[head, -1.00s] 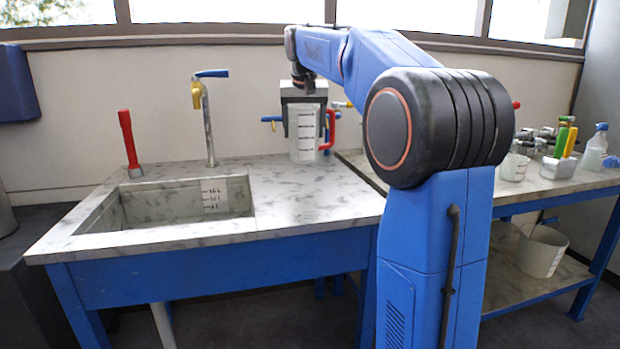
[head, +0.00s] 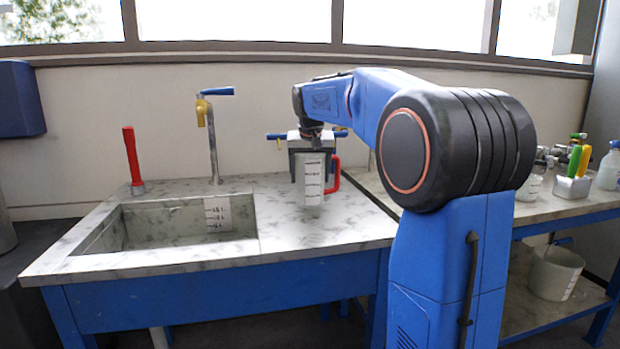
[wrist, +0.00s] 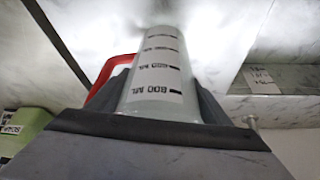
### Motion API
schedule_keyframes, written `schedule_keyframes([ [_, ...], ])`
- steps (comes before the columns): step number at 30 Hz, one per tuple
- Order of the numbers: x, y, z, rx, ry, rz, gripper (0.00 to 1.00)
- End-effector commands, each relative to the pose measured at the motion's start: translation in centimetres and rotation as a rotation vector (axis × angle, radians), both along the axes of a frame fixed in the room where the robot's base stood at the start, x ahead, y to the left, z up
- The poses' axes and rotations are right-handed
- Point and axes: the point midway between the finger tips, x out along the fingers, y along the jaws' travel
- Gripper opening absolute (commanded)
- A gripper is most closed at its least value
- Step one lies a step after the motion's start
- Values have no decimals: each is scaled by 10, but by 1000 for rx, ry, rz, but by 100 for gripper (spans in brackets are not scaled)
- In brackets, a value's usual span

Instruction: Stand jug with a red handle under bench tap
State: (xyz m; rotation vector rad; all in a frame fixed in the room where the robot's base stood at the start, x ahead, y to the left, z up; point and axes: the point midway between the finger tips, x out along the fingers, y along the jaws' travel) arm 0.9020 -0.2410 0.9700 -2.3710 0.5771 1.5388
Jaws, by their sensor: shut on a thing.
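The jug (head: 312,180) is clear with black graduation marks and a red handle (head: 334,175) on its right side. My gripper (head: 311,150) points down and is shut on the jug near its top, holding it upright over the bench top right of the sink. I cannot tell whether its base touches the bench. The wrist view shows the jug (wrist: 158,75) between the jaws, with its handle (wrist: 110,75) at left. The bench tap (head: 207,115), with a yellow body and blue lever, stands behind the sink, left of the jug.
The sink basin (head: 180,225) is sunk into the marble bench (head: 310,232). A red upright lever (head: 132,160) stands at its back left. A side bench (head: 540,205) at right holds bottles, and a bucket (head: 553,272) sits on its lower shelf. Bench top beside the jug is clear.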

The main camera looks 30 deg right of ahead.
Motion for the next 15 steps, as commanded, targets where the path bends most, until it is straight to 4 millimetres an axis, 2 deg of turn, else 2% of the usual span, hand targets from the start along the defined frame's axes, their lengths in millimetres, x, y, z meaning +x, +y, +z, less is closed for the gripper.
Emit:
schedule_keyframes([
  [3, 0, 0, -9, 0, -1, 0, 48],
  [12, 0, 0, -10, 0, -1, 0, 48],
  [13, 0, 0, -11, 0, 0, 0, 75],
  [15, 0, 0, -10, 0, -1, 0, 91],
])
